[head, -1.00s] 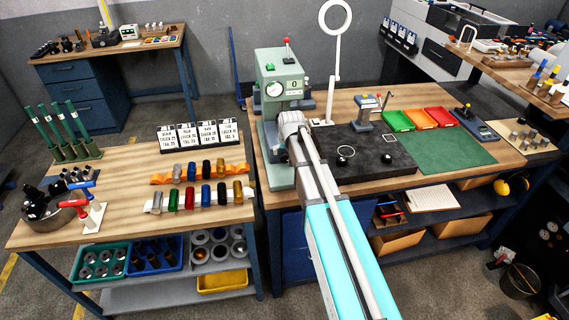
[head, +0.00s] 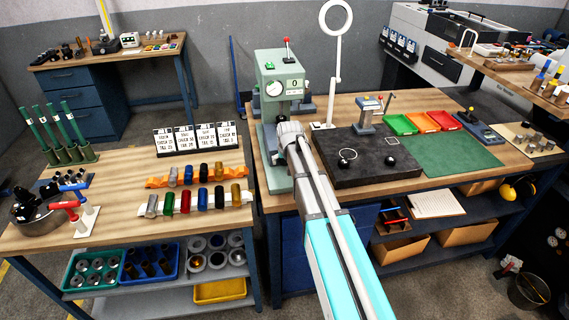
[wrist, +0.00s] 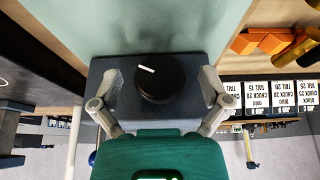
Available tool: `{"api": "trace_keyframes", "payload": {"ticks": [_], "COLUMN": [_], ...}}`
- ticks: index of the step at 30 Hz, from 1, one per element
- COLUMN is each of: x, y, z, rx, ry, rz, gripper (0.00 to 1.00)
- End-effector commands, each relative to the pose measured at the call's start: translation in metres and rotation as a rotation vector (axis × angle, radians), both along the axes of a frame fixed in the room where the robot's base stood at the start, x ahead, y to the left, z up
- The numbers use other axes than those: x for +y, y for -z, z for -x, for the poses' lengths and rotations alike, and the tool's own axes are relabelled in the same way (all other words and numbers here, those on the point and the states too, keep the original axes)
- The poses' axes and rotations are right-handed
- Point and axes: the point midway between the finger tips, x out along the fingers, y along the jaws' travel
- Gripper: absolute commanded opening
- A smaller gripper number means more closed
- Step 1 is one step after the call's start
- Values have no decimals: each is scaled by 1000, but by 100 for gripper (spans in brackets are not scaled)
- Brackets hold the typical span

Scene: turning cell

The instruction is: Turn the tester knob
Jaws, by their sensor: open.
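The tester is a pale green column machine (head: 280,92) with a round dial, a small display and a red-tipped lever on top, at the left end of the right bench. Its knob (wrist: 160,78) is round and black with a white pointer line, set on a dark grey block (wrist: 190,64) in the wrist view. The pointer slants toward the upper left. My gripper (wrist: 160,92) is open, one finger on each side of the knob, with gaps visible between. In the head view my gripper (head: 292,136) is in front of the tester, and the knob is hidden.
A ring lamp (head: 337,18) stands behind. The left bench (head: 110,225) holds coloured cylinders and label cards (head: 198,137). A green mat (head: 455,152) is clear.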

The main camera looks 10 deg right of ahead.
Motion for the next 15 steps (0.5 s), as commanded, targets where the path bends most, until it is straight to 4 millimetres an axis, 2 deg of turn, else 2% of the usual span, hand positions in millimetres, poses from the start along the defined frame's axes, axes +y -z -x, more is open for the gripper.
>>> {"api": "trace_keyframes", "payload": {"ticks": [8, 15], "x": [0, 0], "y": [0, 0], "z": [0, 0], "rx": [0, 0], "ry": [0, 0], "rz": [0, 0], "gripper": [96, 54]}}
